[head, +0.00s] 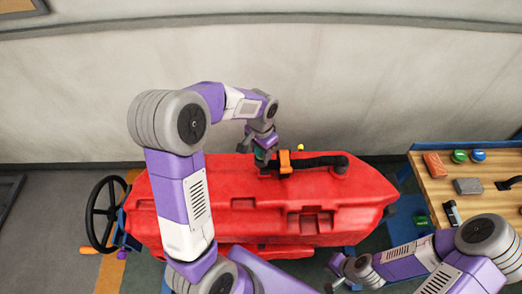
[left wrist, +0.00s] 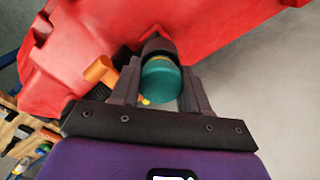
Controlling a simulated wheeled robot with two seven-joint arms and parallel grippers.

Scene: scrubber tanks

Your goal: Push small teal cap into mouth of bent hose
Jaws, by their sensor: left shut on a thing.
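The small teal cap (left wrist: 161,82) sits between the fingers of my left gripper (left wrist: 158,95), which is shut on it; the cap also shows in the head view (head: 260,154). The black mouth of the bent hose (left wrist: 158,46) lies straight beyond the cap in the left wrist view. The cap's far end meets or overlaps that mouth; I cannot tell how deep it sits. In the head view the bent hose (head: 318,160) runs along the top of the red tank (head: 235,195). My right gripper (head: 335,275) is low at the right, its opening unclear.
An orange clamp (head: 285,162) stands around the hose close to my left gripper. A small yellow knob (head: 300,147) is behind the hose. A wooden bench (head: 437,192) with blocks and caps is at the right. A black handwheel (head: 104,210) is at the left.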

